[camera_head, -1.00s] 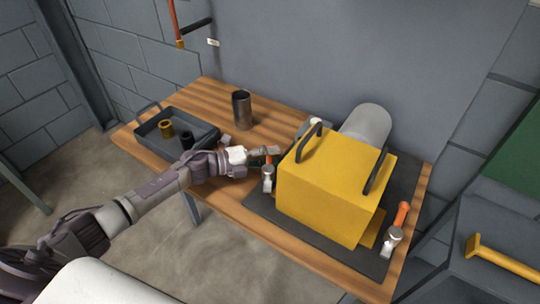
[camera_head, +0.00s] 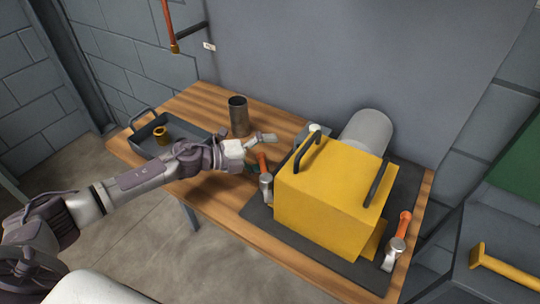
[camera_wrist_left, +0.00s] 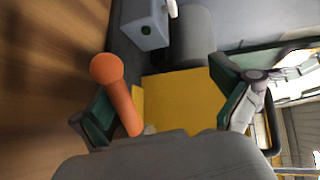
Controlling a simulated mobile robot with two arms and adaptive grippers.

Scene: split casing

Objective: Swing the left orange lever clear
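The left orange lever (camera_head: 262,162) stands up from its silver clamp (camera_head: 266,186) at the left side of the yellow casing (camera_head: 325,205). My left gripper (camera_head: 259,151) is at the lever's handle. In the left wrist view its two fingers are spread wide, and the orange handle (camera_wrist_left: 118,95) shows between them, close to the left finger. I cannot tell whether that finger touches it. My right gripper is not in view.
A grey tray (camera_head: 137,140) with a brass-coloured ring (camera_head: 160,135) lies left, partly behind my left arm. A dark metal cup (camera_head: 239,117) stands behind the gripper. A grey box (camera_head: 307,132) and large grey cylinder (camera_head: 366,132) are behind the casing. Bare wood lies left of the mat.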

